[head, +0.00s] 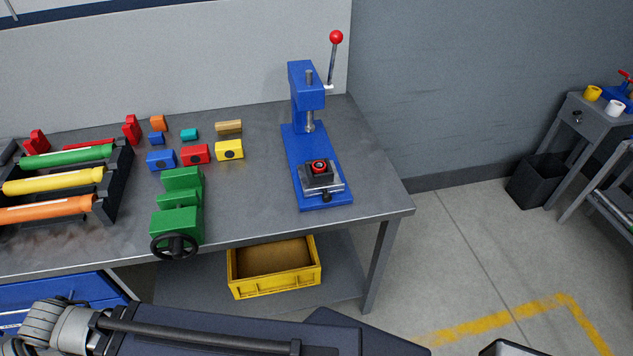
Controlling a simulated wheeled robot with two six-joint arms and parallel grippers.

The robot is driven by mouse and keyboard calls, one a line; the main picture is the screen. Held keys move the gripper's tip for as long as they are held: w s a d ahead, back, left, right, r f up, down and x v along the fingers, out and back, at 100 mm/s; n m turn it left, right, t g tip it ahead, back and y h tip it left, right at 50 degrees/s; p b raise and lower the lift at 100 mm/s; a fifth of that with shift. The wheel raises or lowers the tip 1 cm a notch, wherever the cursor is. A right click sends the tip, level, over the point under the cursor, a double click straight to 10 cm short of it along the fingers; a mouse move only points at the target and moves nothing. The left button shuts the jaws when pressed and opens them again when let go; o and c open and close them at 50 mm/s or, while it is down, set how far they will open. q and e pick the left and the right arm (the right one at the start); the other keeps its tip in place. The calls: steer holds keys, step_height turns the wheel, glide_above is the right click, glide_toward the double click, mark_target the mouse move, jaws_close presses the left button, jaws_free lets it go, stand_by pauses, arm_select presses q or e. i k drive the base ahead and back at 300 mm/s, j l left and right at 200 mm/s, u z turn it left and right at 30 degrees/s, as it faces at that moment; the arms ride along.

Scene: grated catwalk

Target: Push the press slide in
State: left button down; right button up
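The blue press (306,92) stands at the right end of the grey workbench, with a raised lever topped by a red knob (336,37). The grey press slide (333,185) sits at the front end of the press's blue base, in front of the ram (310,122) and not under it. A black holder with a round red part (319,167) rests on the slide. A small dark handle shows at the slide's front. My arm links cross the bottom of the head view, well below the bench top. Neither gripper shows.
A green vise (178,212) and several coloured blocks lie left of the press. A rack of coloured rollers (55,181) is at the far left. A yellow crate (275,285) sits on the lower shelf. The floor right of the bench is open.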

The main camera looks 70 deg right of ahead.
mark_target(326, 184)
steer(key=z, duration=0.4)
steer(key=l+z, duration=0.15)
steer(key=z, duration=0.3)
steer(key=l+z, duration=0.1)
steer(key=z, duration=0.3)
steer(key=l+z, duration=0.1)
steer(key=z, duration=0.3)
steer(key=i+z, duration=0.1)
steer(key=z, duration=0.55)
steer(key=l, duration=0.65)
steer(key=j+z, duration=0.1)
steer(key=j, duration=0.5)
